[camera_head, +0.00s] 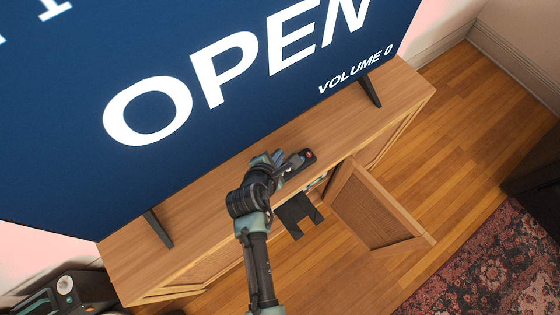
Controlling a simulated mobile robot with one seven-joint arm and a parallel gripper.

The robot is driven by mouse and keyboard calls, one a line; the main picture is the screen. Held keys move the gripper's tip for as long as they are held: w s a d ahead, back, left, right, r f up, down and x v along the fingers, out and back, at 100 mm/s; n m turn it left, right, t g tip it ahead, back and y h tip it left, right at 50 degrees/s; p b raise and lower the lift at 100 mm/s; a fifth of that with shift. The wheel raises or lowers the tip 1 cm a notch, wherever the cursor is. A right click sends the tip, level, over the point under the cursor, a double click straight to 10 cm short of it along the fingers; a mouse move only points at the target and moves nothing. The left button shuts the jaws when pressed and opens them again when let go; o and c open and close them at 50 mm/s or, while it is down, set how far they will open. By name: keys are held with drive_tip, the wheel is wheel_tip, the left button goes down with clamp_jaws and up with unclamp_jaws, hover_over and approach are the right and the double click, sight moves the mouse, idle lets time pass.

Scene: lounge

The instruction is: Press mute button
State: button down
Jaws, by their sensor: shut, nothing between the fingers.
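A dark remote (308,157) with a red button at its far right end lies on top of the wooden TV cabinet, near the front edge. My gripper (285,163) is shut and empty, over or right at the left part of the remote. I cannot tell whether it touches the remote. The gripper hides part of the remote, and I cannot make out which button is mute. The large TV screen (150,60) behind reads "OPEN" and "VOLUME 0".
The cabinet (205,208) has a door (375,205) hanging open at the front right. TV feet (158,228) stand on its top. A dark device (70,295) is at lower left. A patterned rug (490,265) and dark furniture (535,185) are at right.

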drive_tip(key=shift+s, duration=0.3)
wheel_tip(320, 180, down, 8)
drive_tip(key=b, duration=0.8)
drive_tip(key=shift+f, duration=0.35)
drive_tip(key=shift+f+b, duration=0.15)
drive_tip(key=shift+b, duration=0.15)
idle(1.5)
drive_tip(key=shift+f, duration=0.25)
drive_tip(key=shift+f+b, duration=0.3)
drive_tip(key=shift+f, duration=0.1)
idle(0.6)
drive_tip(key=shift+r, duration=0.1)
drive_tip(key=shift+r+p, duration=0.75)
drive_tip(key=shift+p, duration=0.2)
